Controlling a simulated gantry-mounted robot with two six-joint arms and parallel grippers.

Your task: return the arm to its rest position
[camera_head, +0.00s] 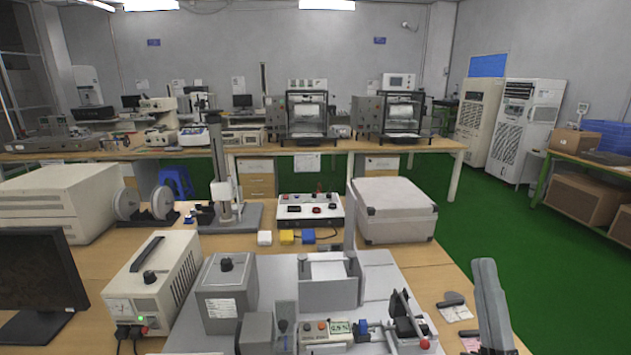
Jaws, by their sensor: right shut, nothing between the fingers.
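My right gripper (486,268) shows at the lower right as a grey upright shape, with its arm entering from the bottom edge. It is shut, with nothing seen held in it. It is over the right end of the wooden table, to the right of the grey test machine (390,275), and appears apart from it. My left gripper is not in view.
A beige power unit (155,280) and a dark monitor (38,270) stand at the left. A small dark tool (450,299) lies on paper near my right gripper. A light grey box (393,210) sits behind. Green floor (540,260) is clear on the right.

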